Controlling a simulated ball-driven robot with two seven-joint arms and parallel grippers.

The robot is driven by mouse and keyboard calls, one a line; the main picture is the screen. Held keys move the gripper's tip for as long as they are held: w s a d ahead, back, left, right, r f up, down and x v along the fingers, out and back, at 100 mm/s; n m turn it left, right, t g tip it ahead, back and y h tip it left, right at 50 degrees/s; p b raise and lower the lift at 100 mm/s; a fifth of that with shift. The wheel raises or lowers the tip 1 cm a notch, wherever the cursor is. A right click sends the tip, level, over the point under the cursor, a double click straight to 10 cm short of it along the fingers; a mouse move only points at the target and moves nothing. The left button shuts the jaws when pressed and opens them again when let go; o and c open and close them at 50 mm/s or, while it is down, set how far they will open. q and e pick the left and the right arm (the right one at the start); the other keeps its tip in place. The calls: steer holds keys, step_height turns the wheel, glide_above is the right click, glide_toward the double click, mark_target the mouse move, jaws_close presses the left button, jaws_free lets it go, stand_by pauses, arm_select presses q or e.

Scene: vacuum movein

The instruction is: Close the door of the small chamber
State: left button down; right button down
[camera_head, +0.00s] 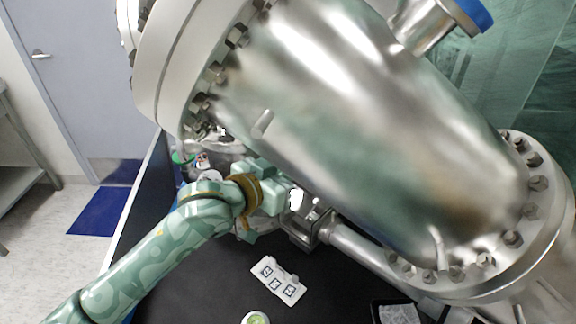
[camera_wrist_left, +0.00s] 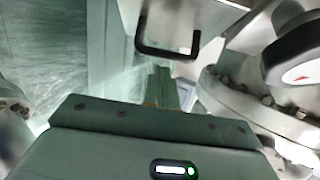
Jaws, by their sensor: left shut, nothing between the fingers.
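My left gripper (camera_wrist_left: 162,82) is shut and empty in the left wrist view. Its narrow fingers point toward a black U-shaped handle (camera_wrist_left: 168,52) on a shiny metal part, which may be the door of the small chamber. A gap seems to show between fingertips and handle, but I cannot tell its depth. In the head view my left gripper (camera_head: 272,200) is beside metal fittings (camera_head: 304,226) under a large steel vessel (camera_head: 370,120); its fingertips are not clear. I cannot make out the small chamber's door or how far open it is. My right gripper is not in view.
A bolted flange (camera_wrist_left: 245,95) and a black round knob (camera_wrist_left: 295,55) are close on the right in the wrist view. On the black table (camera_head: 225,290) are a white marker plate (camera_head: 279,281), a round green-topped item (camera_head: 255,318) and a black tray (camera_head: 376,312).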

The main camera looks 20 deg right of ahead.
arm_select(q)
steer(key=shift+s+a+f, duration=0.15)
steer(key=shift+a+f, duration=0.1)
steer(key=shift+f, duration=0.2)
